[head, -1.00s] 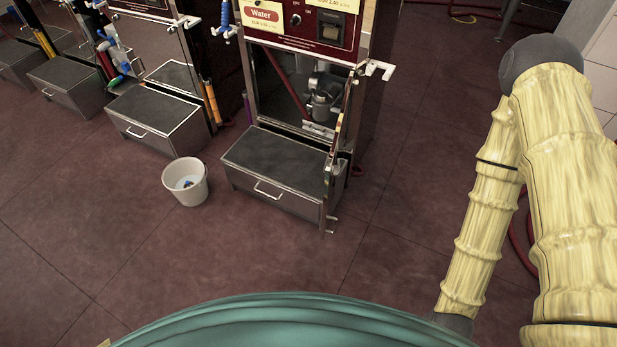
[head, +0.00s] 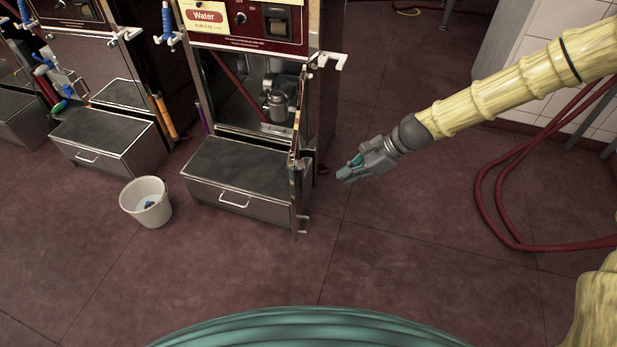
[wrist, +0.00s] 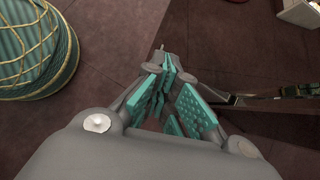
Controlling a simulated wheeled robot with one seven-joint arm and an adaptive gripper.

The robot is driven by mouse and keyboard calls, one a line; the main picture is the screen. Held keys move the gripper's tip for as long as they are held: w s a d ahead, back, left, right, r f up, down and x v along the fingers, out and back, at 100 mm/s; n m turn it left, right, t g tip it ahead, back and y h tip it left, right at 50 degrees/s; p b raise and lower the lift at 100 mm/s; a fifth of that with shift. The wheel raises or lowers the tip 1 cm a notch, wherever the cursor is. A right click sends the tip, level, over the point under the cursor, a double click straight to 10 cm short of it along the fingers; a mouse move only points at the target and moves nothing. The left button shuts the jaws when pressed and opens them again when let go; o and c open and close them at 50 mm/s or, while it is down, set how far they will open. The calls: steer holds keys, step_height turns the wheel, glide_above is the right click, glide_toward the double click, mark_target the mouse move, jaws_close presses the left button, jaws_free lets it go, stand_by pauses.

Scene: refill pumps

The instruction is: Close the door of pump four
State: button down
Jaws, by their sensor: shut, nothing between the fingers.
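The pump with the "Water" label (head: 250,25) stands at the middle left of the head view. No number is readable on it. Its door (head: 297,160) stands open, swung out from the right side and seen almost edge-on. The pump's dark interior, with a metal fitting (head: 278,100), is exposed. My gripper (head: 350,171) is shut and empty, to the right of the door and apart from it. Its teal-padded fingers (wrist: 165,85) also show in the wrist view. A thin edge-on panel (wrist: 262,99), probably the door, lies right of them.
A metal drawer box (head: 240,167) juts out below the pump opening. A white bucket (head: 146,203) stands on the floor to its left. Other pumps (head: 85,60) line up farther left. A red hose (head: 490,200) lies at the right.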

step_height(320, 180, up, 4)
steer(key=w+f+m, duration=0.1)
steer(key=w, duration=0.2)
steer(key=a+f, duration=0.6)
steer(key=a, duration=0.5)
steer(key=shift+w+f+y, duration=0.15)
steer(key=shift+f+y, duration=0.1)
steer(key=shift+y, duration=0.15)
